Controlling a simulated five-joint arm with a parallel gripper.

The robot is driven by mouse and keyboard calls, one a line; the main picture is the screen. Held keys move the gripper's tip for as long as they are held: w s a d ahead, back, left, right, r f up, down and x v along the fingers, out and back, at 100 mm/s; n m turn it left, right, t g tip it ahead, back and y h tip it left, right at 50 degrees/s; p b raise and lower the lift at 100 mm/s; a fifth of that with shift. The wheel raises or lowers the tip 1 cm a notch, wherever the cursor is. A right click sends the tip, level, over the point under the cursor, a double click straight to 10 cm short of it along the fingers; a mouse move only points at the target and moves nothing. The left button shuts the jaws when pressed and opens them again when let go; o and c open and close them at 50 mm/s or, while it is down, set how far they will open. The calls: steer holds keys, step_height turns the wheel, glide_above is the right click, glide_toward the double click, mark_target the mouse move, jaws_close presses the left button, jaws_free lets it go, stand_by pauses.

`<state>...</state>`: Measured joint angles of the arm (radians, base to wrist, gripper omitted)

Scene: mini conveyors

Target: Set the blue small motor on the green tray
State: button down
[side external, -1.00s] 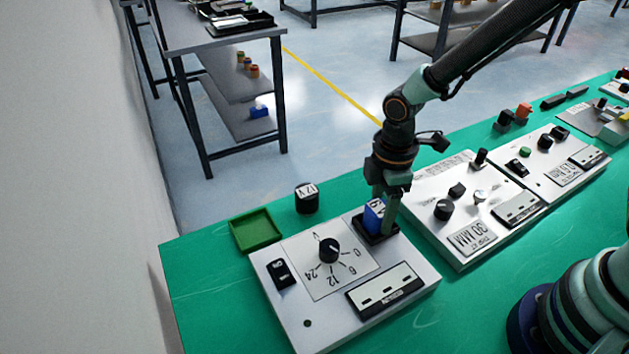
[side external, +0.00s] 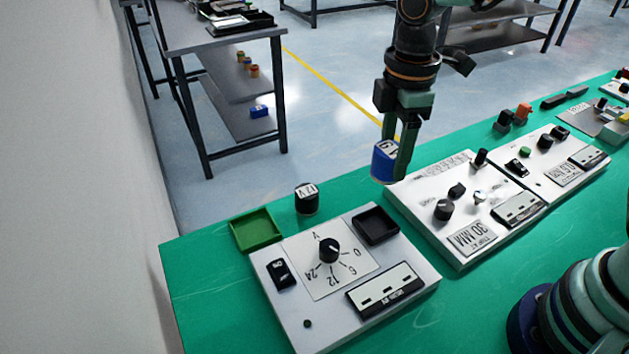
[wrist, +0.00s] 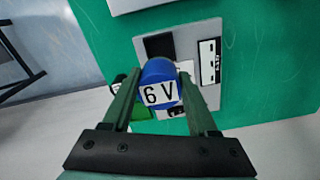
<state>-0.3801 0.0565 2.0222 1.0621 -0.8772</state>
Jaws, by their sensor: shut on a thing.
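The blue small motor (side external: 385,162) is a blue cylinder with a white label. The label reads "6 V" in the wrist view (wrist: 159,92). My gripper (side external: 396,150) is shut on it and holds it in the air, above and behind the black square socket (side external: 376,225) of the near grey panel, which is empty. The green tray (side external: 255,231) is a small, shallow, empty square tray at the left end of the bench. It is to the left of and below my gripper. In the wrist view the tray (wrist: 141,113) is partly hidden behind the motor and a finger.
A black motor marked "12 V" (side external: 307,198) stands between the tray and the socket. The near grey panel (side external: 345,280) has a dial, a switch and a meter. Another white panel (side external: 470,210) with knobs lies to the right.

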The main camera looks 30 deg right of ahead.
step_height(320, 180, up, 7)
steer(key=shift+w+a+f, duration=0.1)
steer(key=shift+f, duration=0.05)
steer(key=w+a+r, duration=0.1)
steer(key=w+a, duration=0.7)
steer(key=a, duration=0.2)
glide_above(259, 230)
step_height(259, 230, down, 4)
step_height(259, 230, down, 20)
steer(key=shift+r, duration=0.25)
steer(key=shift+f, duration=0.2)
steer(key=shift+c, duration=0.9)
jaws_free()
steer(key=shift+r, duration=0.1)
